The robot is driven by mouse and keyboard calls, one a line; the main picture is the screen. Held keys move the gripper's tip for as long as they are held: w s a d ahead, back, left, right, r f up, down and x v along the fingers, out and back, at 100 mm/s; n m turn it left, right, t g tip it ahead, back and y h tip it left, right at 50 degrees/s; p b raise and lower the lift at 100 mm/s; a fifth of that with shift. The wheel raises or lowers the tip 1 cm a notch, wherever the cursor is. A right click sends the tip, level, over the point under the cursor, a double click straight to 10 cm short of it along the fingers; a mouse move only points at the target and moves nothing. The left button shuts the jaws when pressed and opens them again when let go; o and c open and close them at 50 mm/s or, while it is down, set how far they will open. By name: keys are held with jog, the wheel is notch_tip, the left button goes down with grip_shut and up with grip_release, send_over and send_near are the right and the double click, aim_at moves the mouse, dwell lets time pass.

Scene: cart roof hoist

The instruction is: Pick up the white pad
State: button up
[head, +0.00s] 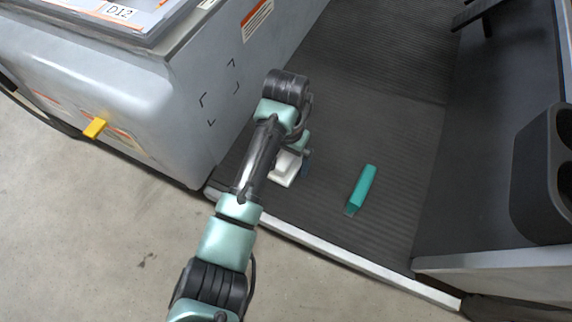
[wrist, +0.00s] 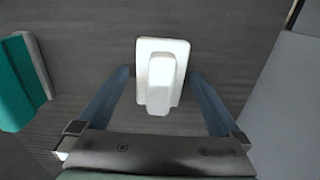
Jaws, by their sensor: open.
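The white pad (wrist: 163,75) lies on the dark ribbed cart floor, a flat rectangular base with a raised block or handle along its middle. In the head view the white pad (head: 287,170) is partly hidden by my arm. My gripper (wrist: 160,75) is open, and its two blue fingers reach down on the left and right of the pad, with gaps on both sides. No contact shows. How high the fingertips are above the floor I cannot tell. In the head view the gripper is mostly hidden behind my arm.
A teal block-like tool (head: 361,189) lies on the floor right of the pad; it shows at left in the wrist view (wrist: 22,80). A grey cabinet (head: 150,90) stands close on the left. A dark cup holder (head: 540,180) is on the right. A pale sill (head: 340,252) edges the floor.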

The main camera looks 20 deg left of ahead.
aim_at(286, 157)
jog(key=shift+c, duration=0.3)
jog(key=shift+r, duration=0.1)
jog(key=c, duration=1.2)
jog(key=shift+c, duration=0.2)
notch_tip(286, 157, up, 10)
jog(key=p, duration=0.7)
